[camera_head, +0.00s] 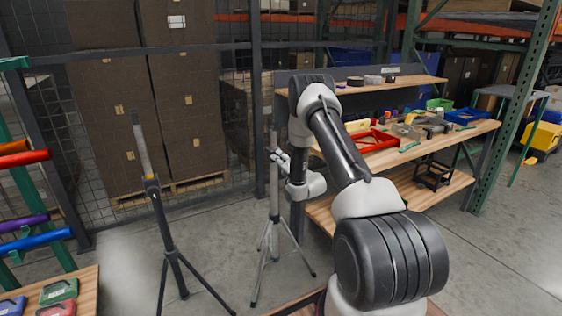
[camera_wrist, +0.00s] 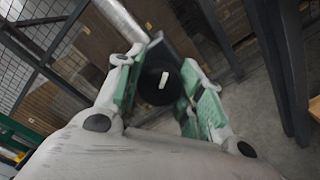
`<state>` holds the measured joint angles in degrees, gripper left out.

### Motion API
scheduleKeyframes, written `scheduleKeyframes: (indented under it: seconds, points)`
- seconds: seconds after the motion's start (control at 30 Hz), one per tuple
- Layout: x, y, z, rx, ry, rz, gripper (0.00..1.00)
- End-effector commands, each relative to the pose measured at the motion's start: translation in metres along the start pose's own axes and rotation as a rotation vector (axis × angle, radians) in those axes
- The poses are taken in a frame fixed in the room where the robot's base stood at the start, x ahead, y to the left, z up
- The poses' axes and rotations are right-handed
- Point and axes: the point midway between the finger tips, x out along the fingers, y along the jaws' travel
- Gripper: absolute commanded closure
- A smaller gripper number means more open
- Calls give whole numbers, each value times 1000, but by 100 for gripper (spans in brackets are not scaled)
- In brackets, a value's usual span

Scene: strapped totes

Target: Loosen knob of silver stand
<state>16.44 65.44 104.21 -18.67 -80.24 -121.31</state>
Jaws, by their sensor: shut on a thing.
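The silver stand (camera_head: 274,203) is a tripod with splayed legs on the floor left of the workbench. Its upright pole also shows at the top of the wrist view (camera_wrist: 122,18). My gripper (camera_head: 280,157) is at the upper part of this pole. In the wrist view, its two green-padded fingers (camera_wrist: 160,95) are on either side of a dark round knob (camera_wrist: 154,72) with a pale bar across its face. The gripper is shut on this knob. In the head view the knob is too small and covered to make out.
A black tripod stand (camera_head: 170,240) with a silver top pole stands to the left. The workbench (camera_head: 440,140) with tools is to the right. A mesh fence (camera_head: 225,95) and stacked boxes are behind. A rack with coloured tubes (camera_head: 38,240) is far left.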

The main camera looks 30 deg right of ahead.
Motion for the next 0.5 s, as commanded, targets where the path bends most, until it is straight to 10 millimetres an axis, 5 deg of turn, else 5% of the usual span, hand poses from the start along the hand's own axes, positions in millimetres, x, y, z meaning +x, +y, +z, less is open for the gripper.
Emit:
scheduleKeyframes:
  seconds: [0.5]
  points:
    - [-1,-1,-2,-448,5,-3,86]
